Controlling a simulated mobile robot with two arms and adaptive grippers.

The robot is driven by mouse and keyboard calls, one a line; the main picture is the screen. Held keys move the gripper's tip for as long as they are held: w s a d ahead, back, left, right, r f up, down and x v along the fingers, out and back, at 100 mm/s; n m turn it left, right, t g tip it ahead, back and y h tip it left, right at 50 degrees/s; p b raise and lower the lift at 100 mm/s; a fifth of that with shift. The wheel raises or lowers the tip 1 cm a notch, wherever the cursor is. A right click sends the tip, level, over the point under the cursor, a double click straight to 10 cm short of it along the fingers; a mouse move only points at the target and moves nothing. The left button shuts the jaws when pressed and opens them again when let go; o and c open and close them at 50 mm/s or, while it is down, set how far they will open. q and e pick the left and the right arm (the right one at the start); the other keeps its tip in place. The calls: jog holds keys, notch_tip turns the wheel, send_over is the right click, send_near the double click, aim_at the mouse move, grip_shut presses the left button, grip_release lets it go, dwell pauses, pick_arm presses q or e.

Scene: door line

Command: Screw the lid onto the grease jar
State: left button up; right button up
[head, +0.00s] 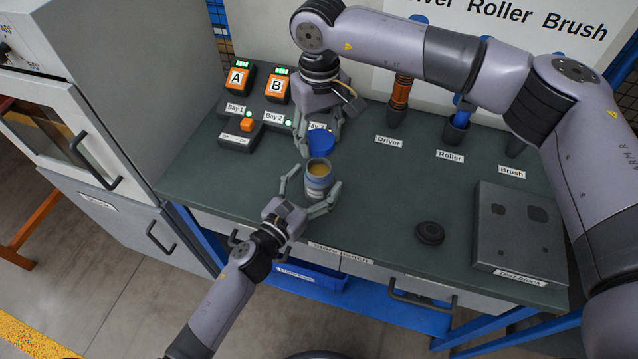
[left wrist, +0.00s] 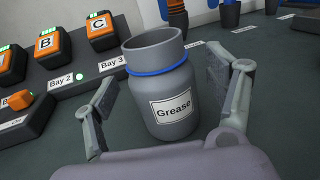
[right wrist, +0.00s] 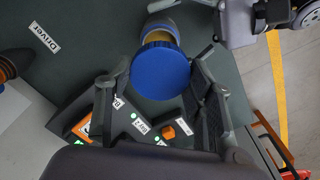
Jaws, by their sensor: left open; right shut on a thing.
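The grease jar (head: 318,180) is grey with a blue ring and stands upright and uncapped on the dark green bench, with tan grease visible inside. Its "Grease" label faces the left wrist camera (left wrist: 174,108). My left gripper (head: 312,198) is open, with one finger on each side of the jar; in the left wrist view gaps show between fingers and jar. The blue lid (head: 321,141) is held by my right gripper (head: 318,132) just behind and above the jar mouth. In the right wrist view the lid (right wrist: 160,70) sits between the fingers and partly hides the jar (right wrist: 160,28).
Battery packs A (head: 238,78) and B (head: 276,86) sit in a charging dock at the back left, beside a box with an orange switch (head: 246,124). Tool holders line the back. A black round part (head: 429,233) and a grey test block (head: 519,235) lie right. The bench middle is clear.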

pick_arm(q)
jog(key=shift+x, duration=0.8)
jog(key=c, duration=1.8)
pick_arm(e)
send_over(319, 172)
jog(key=shift+f, duration=2.45)
jog(key=shift+f, duration=0.1)
jog(key=shift+f, duration=0.8)
pick_arm(q)
grip_shut()
pick_arm(e)
jog(key=shift+f, duration=0.6)
